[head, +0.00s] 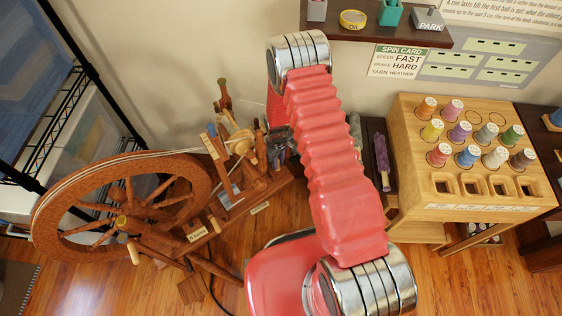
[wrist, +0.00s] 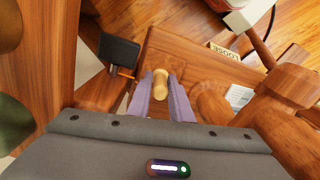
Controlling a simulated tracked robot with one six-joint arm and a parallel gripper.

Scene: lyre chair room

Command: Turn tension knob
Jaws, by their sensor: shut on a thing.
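The wooden spinning wheel (head: 122,205) stands at the left in the head view. In the wrist view, a small pale wooden knob (wrist: 160,84), apparently the tension knob, sits between the two purple fingers of my gripper (wrist: 161,80). The fingers are shut on it from both sides. A label reading LOOSE (wrist: 224,50) lies on the wooden base beyond it to the right. In the head view my red arm hides much of the wheel's right end and the fingertips.
A dark square piece (wrist: 118,50) stands close left of the fingers. A spool rack (head: 470,170) with several coloured spools stands at the right. A wall card (head: 397,61) reads SPIN CARD, SPEED FAST, BRAKE HARD, YARN HEATHER. A wall shelf (head: 385,36) is above.

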